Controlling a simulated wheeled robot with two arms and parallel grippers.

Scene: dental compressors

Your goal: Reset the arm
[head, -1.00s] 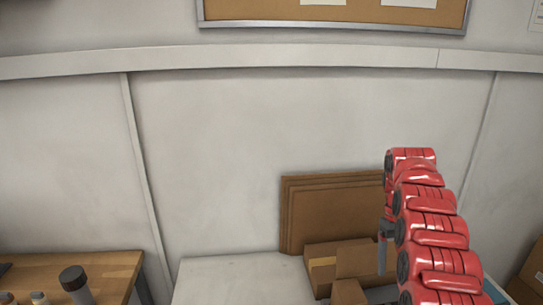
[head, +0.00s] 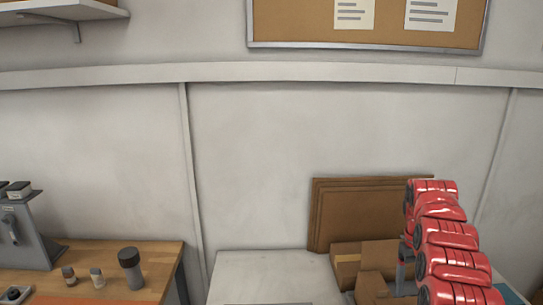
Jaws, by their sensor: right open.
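My right arm, with red segments, comes up from the lower right in the head view. My right gripper (head: 402,274) hangs at its far end as a grey, narrow shape pointing down, partly hidden by the arm. It is open and nothing shows in it. It is in front of the cardboard boxes; I cannot tell whether it touches them. My left gripper is out of view.
Flat cardboard sheets (head: 335,215) lean on the wall behind an open cardboard box (head: 346,269) on a white table (head: 265,275). At left, a wooden bench (head: 165,262) holds a dark-capped cylinder (head: 131,270), small bottles and a grey stand (head: 32,235). A corkboard (head: 300,22) hangs above.

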